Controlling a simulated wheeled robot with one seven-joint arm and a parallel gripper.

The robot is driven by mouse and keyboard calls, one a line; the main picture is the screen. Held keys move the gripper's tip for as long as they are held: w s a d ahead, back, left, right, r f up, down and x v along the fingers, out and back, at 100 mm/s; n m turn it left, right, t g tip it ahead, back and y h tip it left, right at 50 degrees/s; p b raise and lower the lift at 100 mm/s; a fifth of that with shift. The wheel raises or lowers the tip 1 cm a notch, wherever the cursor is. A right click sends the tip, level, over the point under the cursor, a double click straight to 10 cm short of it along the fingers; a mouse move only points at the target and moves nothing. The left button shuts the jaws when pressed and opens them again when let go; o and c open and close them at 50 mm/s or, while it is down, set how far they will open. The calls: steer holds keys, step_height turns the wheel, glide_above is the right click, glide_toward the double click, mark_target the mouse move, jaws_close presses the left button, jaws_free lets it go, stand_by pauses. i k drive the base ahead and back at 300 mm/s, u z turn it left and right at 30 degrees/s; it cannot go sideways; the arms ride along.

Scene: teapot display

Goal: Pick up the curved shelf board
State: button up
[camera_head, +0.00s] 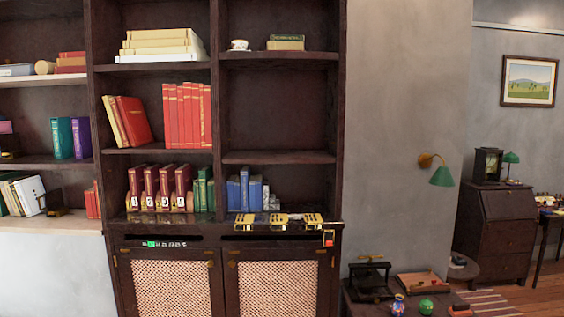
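A tall dark wood bookcase (342,120) fills the left and middle of the head view. Its right bay has a bare shelf board (278,157) at mid height, fixed between the uprights. Above it another shelf board (278,56) bears a cup and books. I cannot tell which board, if any, is the curved one; no loose curved board is clearly visible. My gripper is not in view.
Brass-coloured pieces (275,222) lie along the ledge above two lattice doors (175,288). Red books (187,115) and blue books (245,190) fill lower shelves. A low table at bottom right holds a blue vase (398,305). A green lamp (441,176) juts from the wall.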

mark_target(316, 156)
steer(key=z, duration=0.05)
steer(key=k, duration=0.6)
steer(key=u, duration=0.55)
steer(key=i, duration=1.5)
steer(key=z, duration=0.5)
